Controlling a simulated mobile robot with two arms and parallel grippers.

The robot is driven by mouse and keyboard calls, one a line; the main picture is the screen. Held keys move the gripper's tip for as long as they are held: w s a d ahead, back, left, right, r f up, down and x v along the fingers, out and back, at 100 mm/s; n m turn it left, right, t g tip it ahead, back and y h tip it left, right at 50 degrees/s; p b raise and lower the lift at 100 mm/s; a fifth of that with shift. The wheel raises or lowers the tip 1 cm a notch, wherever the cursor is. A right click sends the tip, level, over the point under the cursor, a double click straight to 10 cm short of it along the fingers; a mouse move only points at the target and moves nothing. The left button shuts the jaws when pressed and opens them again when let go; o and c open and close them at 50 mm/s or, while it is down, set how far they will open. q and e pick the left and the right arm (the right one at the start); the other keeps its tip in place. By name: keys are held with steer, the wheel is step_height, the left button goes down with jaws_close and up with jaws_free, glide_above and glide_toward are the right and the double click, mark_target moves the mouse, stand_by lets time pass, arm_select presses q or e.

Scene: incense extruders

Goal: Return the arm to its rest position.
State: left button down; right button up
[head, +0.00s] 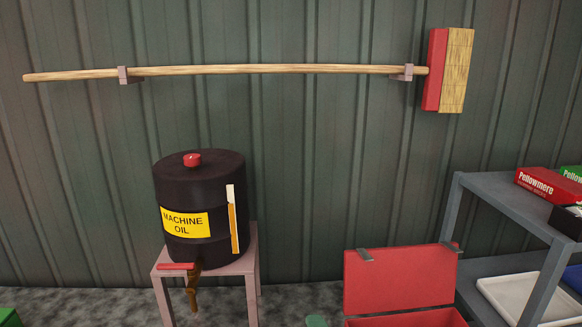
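Neither of my arms nor grippers shows in the head view, so I cannot see how they are posed or whether they hold anything. In front of me, a black drum labelled "MACHINE OIL" (200,208) stands upright on a small pinkish stand (252,262). The drum has a red cap on top, a level strip on its side and a brown spout with a red handle at its lower front.
A long-handled broom (260,69) hangs level on two wall brackets. A red box (400,282) with its lid raised sits at the bottom. A grey shelf (500,202) at right holds small boxes (548,184) and a white tray (510,298). A green object (9,317) shows bottom left.

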steer(key=s+d+f+m+g+h, duration=0.5)
steer(key=s+d+f+m+g, duration=0.15)
steer(key=s+d+m, duration=0.55)
steer(key=s+d+f+m+g, duration=0.1)
steer(key=s+d+m+g, duration=0.15)
steer(key=s, duration=0.75)
steer(key=s+d+f+m+g, duration=0.1)
steer(key=s+m+g, duration=0.25)
steer(key=s, duration=0.65)
step_height(320, 180, down, 32)
steer(key=n+g+b, duration=0.1)
steer(key=g+b, duration=0.1)
steer(key=b, duration=0.4)
steer(key=s+d+f+g+b, duration=0.1)
steer(key=s+d+f+b, duration=0.2)
steer(key=s+f, duration=1.3)
step_height(320, 180, down, 3)
steer(key=shift+s+f+n+b, duration=0.2)
steer(key=shift+s+n+b, duration=0.15)
steer(key=shift+b, duration=0.15)
